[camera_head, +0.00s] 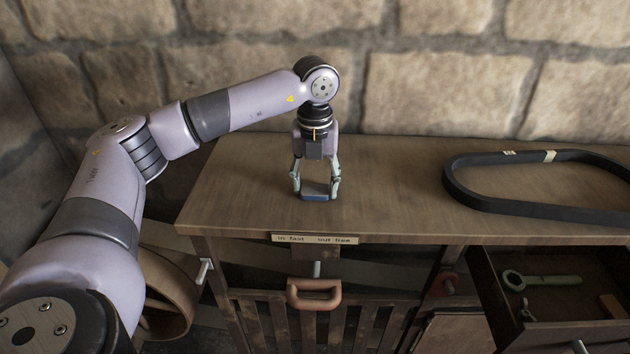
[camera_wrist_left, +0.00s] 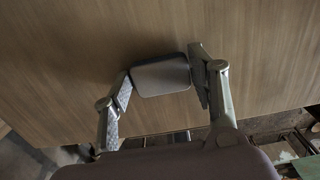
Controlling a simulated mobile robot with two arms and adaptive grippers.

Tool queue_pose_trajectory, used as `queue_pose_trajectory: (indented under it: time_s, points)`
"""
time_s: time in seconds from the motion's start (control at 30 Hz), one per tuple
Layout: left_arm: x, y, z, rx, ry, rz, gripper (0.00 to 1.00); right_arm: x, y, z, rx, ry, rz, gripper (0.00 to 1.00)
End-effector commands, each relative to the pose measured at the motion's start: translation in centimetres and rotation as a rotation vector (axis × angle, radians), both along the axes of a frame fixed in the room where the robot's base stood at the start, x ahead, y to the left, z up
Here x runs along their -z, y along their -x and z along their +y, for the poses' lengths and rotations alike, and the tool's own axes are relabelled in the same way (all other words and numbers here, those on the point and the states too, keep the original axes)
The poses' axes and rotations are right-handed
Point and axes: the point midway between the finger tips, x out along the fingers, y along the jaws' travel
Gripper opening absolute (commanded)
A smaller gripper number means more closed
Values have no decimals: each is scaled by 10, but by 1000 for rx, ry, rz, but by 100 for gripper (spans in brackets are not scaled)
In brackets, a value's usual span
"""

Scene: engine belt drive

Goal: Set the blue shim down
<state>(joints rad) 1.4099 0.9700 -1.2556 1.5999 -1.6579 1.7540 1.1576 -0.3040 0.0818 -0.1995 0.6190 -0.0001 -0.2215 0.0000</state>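The blue shim (camera_head: 316,190) is a small flat block low over the wooden bench top (camera_head: 230,200), a little behind its front edge. My left gripper (camera_head: 316,183) points straight down, with one finger on each side of the shim. In the left wrist view the shim (camera_wrist_left: 161,76) looks grey and spans the space between the fingertips (camera_wrist_left: 160,80), which appear to press on its two ends. I cannot tell whether the shim's underside touches the bench top. My right gripper is not in view.
A black belt loop (camera_head: 520,209) lies on the right of the bench. Below it an open drawer (camera_head: 560,330) holds a greenish wrench (camera_head: 545,280). A label strip (camera_head: 314,239) and a brown handle (camera_head: 314,294) are on the bench front. A stone wall stands behind.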

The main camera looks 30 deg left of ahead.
Motion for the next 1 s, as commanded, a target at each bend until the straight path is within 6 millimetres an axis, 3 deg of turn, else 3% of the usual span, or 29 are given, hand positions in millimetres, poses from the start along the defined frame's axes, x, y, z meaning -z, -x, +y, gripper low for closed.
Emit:
queue_pose_trajectory:
  time_s: [0.2,0.6,0.77,1.0]
  points:
    - [0,0,0,0,0,0,70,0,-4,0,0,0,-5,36]
    - [-7,-1,0,0,1,-3,70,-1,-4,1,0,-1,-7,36]
    - [-33,-1,-1,0,2,-6,70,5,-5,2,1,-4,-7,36]
    - [-85,-1,-1,0,1,-4,70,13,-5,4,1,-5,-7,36]
